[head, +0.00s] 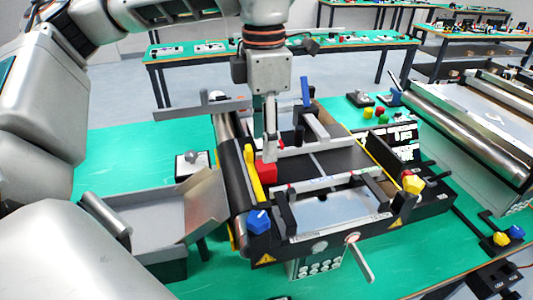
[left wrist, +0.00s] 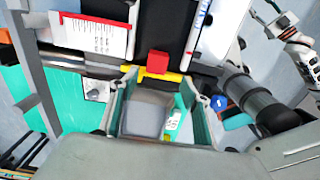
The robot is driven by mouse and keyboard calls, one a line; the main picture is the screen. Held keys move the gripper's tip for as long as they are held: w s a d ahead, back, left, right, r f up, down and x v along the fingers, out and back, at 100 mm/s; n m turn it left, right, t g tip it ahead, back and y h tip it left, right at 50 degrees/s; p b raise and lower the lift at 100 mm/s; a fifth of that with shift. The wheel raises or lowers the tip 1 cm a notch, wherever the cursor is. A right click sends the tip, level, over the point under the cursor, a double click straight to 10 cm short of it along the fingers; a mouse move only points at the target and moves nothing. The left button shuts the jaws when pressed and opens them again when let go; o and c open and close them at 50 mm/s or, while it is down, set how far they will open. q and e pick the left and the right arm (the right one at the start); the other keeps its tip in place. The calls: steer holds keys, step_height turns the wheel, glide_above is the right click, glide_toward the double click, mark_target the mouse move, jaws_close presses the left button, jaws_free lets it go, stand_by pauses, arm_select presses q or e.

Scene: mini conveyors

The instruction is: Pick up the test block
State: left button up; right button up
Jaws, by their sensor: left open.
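The test block looks to be the small red block (head: 265,172) standing on the dark belt of the mini conveyor (head: 318,163), near its left roller end beside a yellow guide. In the left wrist view the red block (left wrist: 158,62) is at the top middle, by a yellow piece. My left gripper (head: 269,156) points down with its fingers just above or beside the block; I cannot tell if they touch. In the left wrist view the left gripper (left wrist: 158,76) is open, its fingertips to either side of and below the block in the picture. My right gripper is not in view.
A grey chute and bin (head: 150,233) adjoin the conveyor's left end. A blue knob (head: 258,221), a yellow knob (head: 413,184) and raised rails stand around the belt. A larger conveyor (head: 470,130) is at right. The green table (head: 120,150) is clear at left.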

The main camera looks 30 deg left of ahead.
mark_target(266, 165)
arm_select(q)
steer(key=shift+w+a, duration=0.15)
steer(key=shift+w, duration=0.05)
steer(key=shift+f, duration=0.25)
step_height(266, 165, down, 2)
steer(key=shift+s+f, duration=0.1)
steer(key=shift+f, duration=0.1)
steer(key=f, duration=0.4)
steer(key=shift+w+f+p, duration=0.25)
steer(key=shift+f+p, duration=0.15)
steer(key=c, duration=1.3)
steer(key=shift+r, duration=0.1)
